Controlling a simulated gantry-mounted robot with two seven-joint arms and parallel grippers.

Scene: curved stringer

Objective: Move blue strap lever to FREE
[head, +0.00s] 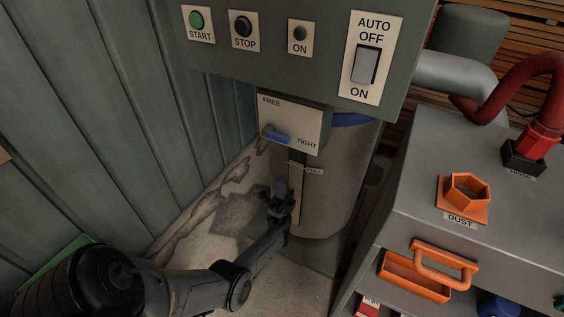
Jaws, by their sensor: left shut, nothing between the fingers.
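The blue strap lever (277,136) sits on a white plate (304,116) under the control box. FREE is printed at the plate's upper left and TIGHT at its lower right. The lever lies along the plate's lower left part, tilted slightly down to the right; I cannot tell which setting it is at. My left gripper (281,188) is shut and empty. In the picture it is below the lever, in front of the drum near its dark slot, and apart from the lever. My right gripper is out of view.
The grey control box (283,68) overhangs above, with buttons and an AUTO/OFF/ON switch (366,65). The beige drum (345,185) stands behind the gripper. A corrugated wall (100,110) closes the left side. A grey cabinet (415,180) with an orange DUST port (464,196) stands right.

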